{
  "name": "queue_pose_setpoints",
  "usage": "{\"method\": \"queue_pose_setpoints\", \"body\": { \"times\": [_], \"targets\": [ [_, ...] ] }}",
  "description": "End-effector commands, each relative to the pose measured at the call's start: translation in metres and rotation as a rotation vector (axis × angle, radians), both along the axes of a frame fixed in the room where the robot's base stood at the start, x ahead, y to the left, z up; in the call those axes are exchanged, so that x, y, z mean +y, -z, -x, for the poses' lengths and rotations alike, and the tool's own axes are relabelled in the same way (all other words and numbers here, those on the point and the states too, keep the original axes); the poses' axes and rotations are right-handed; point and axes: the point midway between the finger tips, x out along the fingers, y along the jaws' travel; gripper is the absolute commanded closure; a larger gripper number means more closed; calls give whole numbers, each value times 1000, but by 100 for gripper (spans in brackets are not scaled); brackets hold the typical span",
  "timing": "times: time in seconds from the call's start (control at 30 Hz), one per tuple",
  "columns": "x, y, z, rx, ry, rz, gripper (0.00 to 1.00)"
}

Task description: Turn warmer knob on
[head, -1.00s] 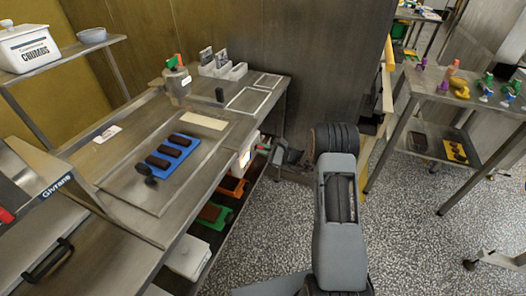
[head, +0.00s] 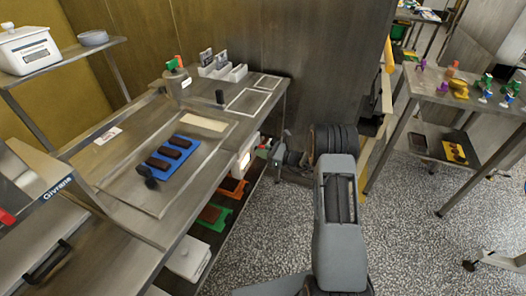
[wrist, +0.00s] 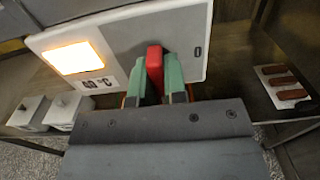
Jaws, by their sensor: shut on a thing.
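The warmer is a white box with a lit, glowing window and a "°C" label (wrist: 120,42) in the wrist view. Its red knob (wrist: 154,60) sits on the front face, right of the window and label, and looks upright in that view. My gripper (wrist: 158,75) is shut on the red knob, with one green fingertip on each side of it. In the head view the warmer (head: 246,155) is under the steel table, and my gripper (head: 265,150) is at its right end. The knob itself is hidden there.
The steel table (head: 225,140) holds a blue tray (head: 155,178) with brown bars. Orange and green trays (head: 212,217) lie on the shelf below. A second table (head: 470,95) with small coloured items stands right. Speckled floor between is open.

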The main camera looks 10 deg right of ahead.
Motion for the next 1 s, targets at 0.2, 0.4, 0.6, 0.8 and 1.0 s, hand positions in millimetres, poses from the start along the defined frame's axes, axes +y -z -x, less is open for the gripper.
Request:
{"method": "queue_pose_setpoints", "body": {
  "times": [0.2,0.4,0.6,0.8,1.0],
  "targets": [
    [3,-6,-3,-8,-4,-7,100],
    [3,-6,-3,-9,-4,-7,100],
    [3,-6,-2,-8,-5,-6,68],
    [1,-3,-1,-4,-1,-5,62],
    [-5,-2,0,0,5,-4,62]
  ]
}}
